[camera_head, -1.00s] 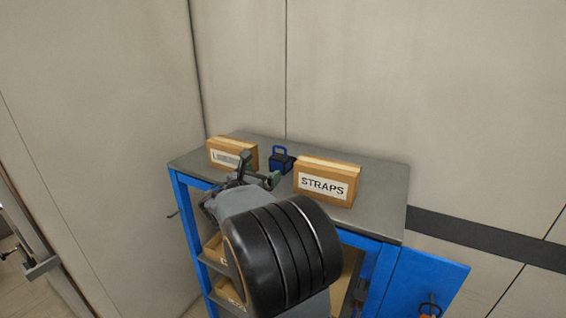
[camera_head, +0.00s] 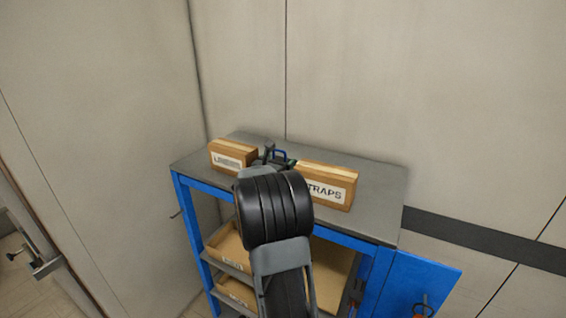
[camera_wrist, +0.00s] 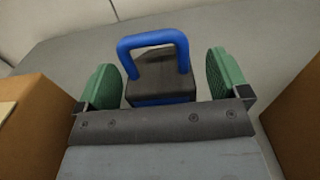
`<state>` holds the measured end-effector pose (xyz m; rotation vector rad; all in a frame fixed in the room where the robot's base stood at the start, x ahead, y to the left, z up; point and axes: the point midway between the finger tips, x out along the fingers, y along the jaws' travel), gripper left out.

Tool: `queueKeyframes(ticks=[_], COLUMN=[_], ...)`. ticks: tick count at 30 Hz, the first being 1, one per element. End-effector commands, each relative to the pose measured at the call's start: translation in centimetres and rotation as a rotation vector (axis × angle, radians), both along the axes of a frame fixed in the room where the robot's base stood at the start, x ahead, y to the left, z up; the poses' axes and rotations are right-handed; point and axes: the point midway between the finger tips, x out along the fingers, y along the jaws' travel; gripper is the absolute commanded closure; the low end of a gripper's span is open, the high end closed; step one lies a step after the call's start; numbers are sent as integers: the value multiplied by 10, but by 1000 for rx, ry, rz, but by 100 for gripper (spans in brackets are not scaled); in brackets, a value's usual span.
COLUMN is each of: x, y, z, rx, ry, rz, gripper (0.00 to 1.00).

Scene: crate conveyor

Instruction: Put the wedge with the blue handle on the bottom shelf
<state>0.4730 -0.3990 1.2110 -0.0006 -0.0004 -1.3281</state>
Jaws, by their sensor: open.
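The wedge with the blue handle (camera_wrist: 158,80) stands on the grey top of the blue-framed cabinet, between two cardboard boxes. In the wrist view its dark body and upright blue loop handle lie between the two green finger pads. My gripper (camera_wrist: 170,82) is open, with one pad on each side of the wedge and a gap on both sides. In the head view my arm hides most of the wedge, and only part of its blue handle (camera_head: 279,154) shows. The bottom shelf (camera_head: 236,290) is partly visible below, at the left of my arm.
A labelled box (camera_head: 232,155) stands left of the wedge and the STRAPS box (camera_head: 335,188) stands right, both close to my gripper. An open blue door (camera_head: 422,285) hangs at the cabinet's right. Cardboard bins (camera_head: 228,246) sit on the lower shelves. A wall stands behind.

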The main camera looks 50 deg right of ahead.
Motion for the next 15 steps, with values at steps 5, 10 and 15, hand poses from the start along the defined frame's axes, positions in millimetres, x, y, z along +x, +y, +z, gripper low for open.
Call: queueKeyframes(ticks=[5, 10, 15], x=[1, 1, 1], y=[-3, -3, -3], z=[-1, -1, -1], rx=[1, 1, 1], ry=[0, 0, 0], rz=[0, 0, 0], gripper=[6, 10, 26])
